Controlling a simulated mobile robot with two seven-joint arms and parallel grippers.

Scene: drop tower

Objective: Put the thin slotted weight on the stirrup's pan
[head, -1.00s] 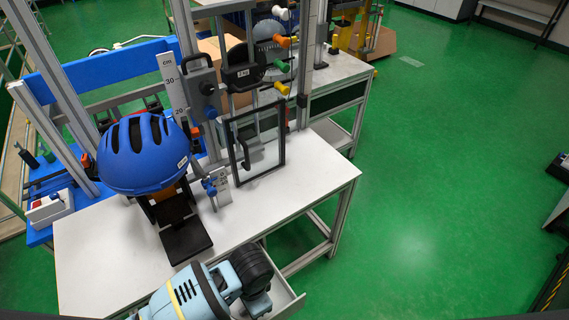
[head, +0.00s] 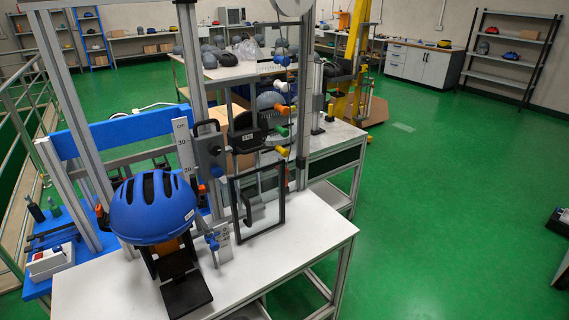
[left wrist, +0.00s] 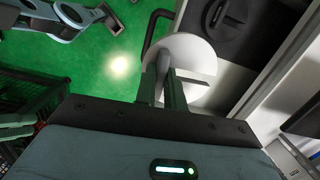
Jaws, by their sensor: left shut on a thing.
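In the left wrist view, my left gripper (left wrist: 164,88) is shut on a thin pale round disc, the thin slotted weight (left wrist: 195,52). A dark slot line shows in the disc, and the fingers cover part of its near edge. In the head view neither gripper shows. A dark weight (head: 247,137) with a small label sits at the tower's stirrup, above the black-framed guard; the stirrup's pan cannot be made out clearly.
A dark round weight (left wrist: 235,22) lies in the open drawer (left wrist: 268,88) beside the held disc. A blue helmet (head: 153,207) sits over the white table (head: 285,235). The black-framed guard (head: 284,198) and coloured knobs (head: 281,110) stand by the tower posts.

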